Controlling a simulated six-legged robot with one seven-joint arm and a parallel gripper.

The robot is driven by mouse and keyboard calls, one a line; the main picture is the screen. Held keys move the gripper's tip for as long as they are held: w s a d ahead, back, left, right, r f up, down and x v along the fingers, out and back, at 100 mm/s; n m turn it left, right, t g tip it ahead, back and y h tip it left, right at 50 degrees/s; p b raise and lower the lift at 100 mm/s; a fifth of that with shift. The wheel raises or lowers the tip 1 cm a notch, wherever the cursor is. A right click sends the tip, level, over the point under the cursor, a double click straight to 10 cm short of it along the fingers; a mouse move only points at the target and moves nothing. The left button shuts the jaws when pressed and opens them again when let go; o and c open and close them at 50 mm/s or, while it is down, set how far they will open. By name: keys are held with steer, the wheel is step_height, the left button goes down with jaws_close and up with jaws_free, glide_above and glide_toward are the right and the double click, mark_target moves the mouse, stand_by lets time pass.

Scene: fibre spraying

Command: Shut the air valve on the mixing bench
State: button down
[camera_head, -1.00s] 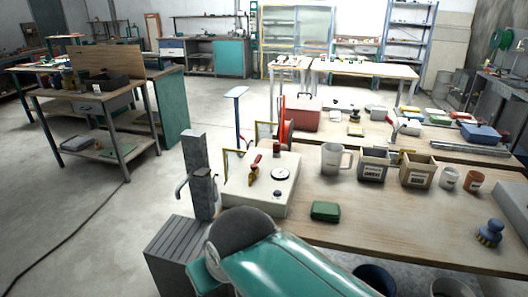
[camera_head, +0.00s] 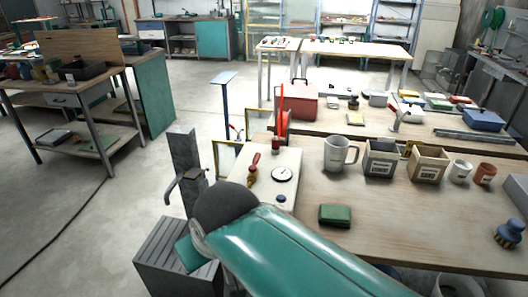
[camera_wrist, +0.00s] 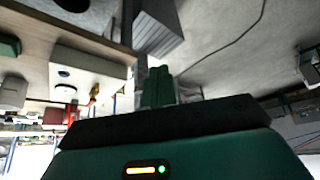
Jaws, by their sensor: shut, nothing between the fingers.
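The air valve (camera_head: 252,176) has a red handle and a brass-coloured body. It stands on a pale box (camera_head: 270,190) at the left end of the mixing bench (camera_head: 400,220). The handle points up with a slight tilt; I cannot tell whether the valve is open. A round gauge (camera_head: 282,174) and a dark blue knob (camera_head: 281,198) share the box. In the upside-down wrist view, my gripper (camera_wrist: 158,73) shows as shut, empty green fingers. The red valve (camera_wrist: 94,91) is to their left, apart from them. The gripper does not show clearly in the head view.
A mug (camera_head: 340,154), bins (camera_head: 382,160), a green block (camera_head: 335,214) and a brush (camera_head: 510,233) stand on the bench. A grey post (camera_head: 184,160) stands left of the box. Open floor lies farther left.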

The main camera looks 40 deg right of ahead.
steer(key=w+d+r+m, duration=0.2)
steer(key=w+d+m, duration=0.3)
steer(key=w+d, duration=0.85)
steer(key=m+t, duration=0.2)
steer(key=m, duration=0.2)
glide_toward(255, 162)
steer(key=s+d+r, duration=0.2)
steer(key=s+d, duration=0.2)
steer(key=d, duration=0.3)
steer(key=shift+s+a+f, duration=0.1)
steer(key=shift+s+a, duration=0.1)
steer(key=shift+a, duration=0.1)
steer(key=shift+f, duration=0.1)
steer(key=x, duration=0.9)
steer(key=shift+w+f, duration=0.15)
steer(key=shift+f, duration=0.2)
steer(key=w+a, duration=0.2)
steer(key=w, duration=0.1)
steer(key=shift+w+a, duration=0.1)
steer(key=shift+a, duration=0.1)
